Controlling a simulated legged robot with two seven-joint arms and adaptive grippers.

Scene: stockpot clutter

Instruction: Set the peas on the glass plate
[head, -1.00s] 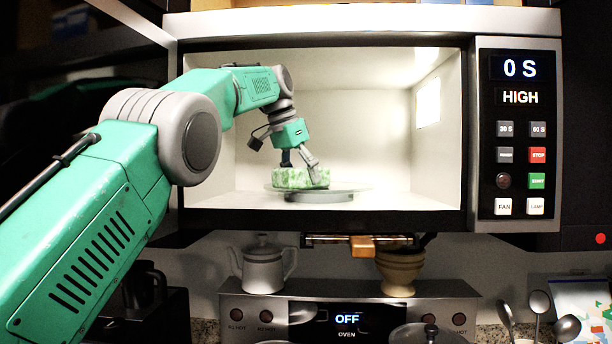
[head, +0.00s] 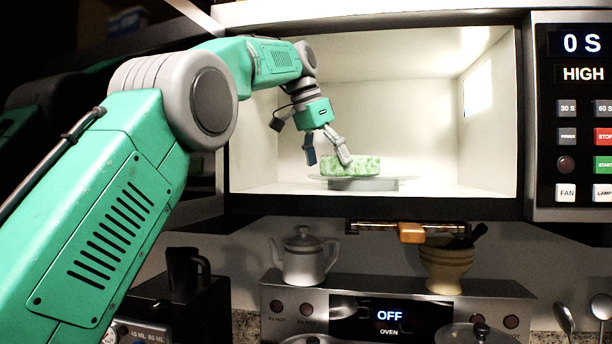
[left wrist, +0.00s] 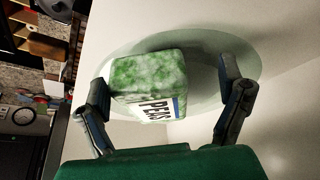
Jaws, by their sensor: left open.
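The peas are a green and white speckled block (head: 352,166) inside the microwave, resting on the round glass plate (head: 398,179). In the left wrist view the peas (left wrist: 150,75) show a "PEAS" label, and the plate (left wrist: 238,55) shows as a pale green disc around them. My left gripper (head: 328,163) reaches into the microwave at the near left of the peas. It is open, its two fingers (left wrist: 168,90) spread to either side of the peas with a gap visible on the right. My right gripper is not in view.
The microwave is open, with its control panel (head: 583,120) on the right and side walls close around my arm. Below stand a white teapot (head: 304,256), a tan pot (head: 447,265) and the oven front (head: 390,316). The cavity's right side is free.

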